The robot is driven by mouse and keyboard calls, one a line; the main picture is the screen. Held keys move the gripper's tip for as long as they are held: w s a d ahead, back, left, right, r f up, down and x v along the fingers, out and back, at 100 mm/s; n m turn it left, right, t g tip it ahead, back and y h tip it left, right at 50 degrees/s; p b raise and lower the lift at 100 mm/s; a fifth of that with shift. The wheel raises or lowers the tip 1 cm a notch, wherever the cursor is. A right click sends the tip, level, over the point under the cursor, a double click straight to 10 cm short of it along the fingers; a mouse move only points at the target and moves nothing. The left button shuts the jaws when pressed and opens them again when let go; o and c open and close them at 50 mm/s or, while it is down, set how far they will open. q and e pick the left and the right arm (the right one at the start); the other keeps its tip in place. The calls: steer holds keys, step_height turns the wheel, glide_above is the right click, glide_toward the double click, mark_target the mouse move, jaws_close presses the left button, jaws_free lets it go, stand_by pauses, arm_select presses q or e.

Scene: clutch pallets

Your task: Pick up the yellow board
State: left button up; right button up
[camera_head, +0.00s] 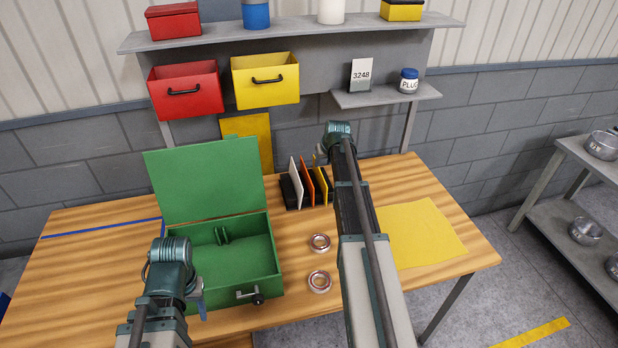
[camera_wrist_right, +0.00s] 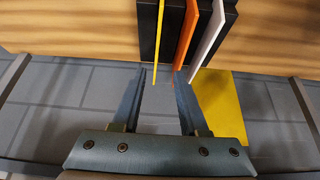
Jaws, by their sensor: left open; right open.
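The yellow board (camera_head: 320,189) stands upright in a dark rack (camera_head: 291,193) at the back of the table, with an orange board (camera_head: 308,181) and a white board (camera_head: 296,179) to its left. My right gripper (camera_head: 321,156) is open just above and behind the rack, partly hidden by its own arm. In the right wrist view, the yellow board (camera_wrist_right: 158,42) appears edge-on, its near end between the fingertips of the open gripper (camera_wrist_right: 160,76). The orange board (camera_wrist_right: 186,40) ends near the right finger. Contact cannot be told. My left gripper (camera_head: 198,298) is open, beside the green box.
An open green box (camera_head: 262,262) stands left of the rack. Two metal rings (camera_head: 319,243) and a yellow sheet (camera_head: 425,233) lie on the table. A yellow panel (camera_head: 250,133) is behind. Red (camera_head: 187,91) and yellow bins (camera_head: 266,83) hang under the shelf.

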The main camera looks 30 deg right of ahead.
mark_target(320, 175)
steer(key=b+x, duration=0.3)
steer(key=x, duration=0.1)
steer(key=b+x, duration=0.8)
steer(key=x, duration=0.1)
steer(key=shift+s+d+f, duration=0.1)
steer(key=shift+s+d, duration=0.1)
steer(key=shift+d, duration=0.1)
steer(key=shift+w+f+b, duration=0.3)
steer(key=shift+f+b, duration=0.1)
steer(key=shift+b, duration=0.1)
steer(key=shift+r, duration=0.15)
jaws_close()
stand_by(0.7)
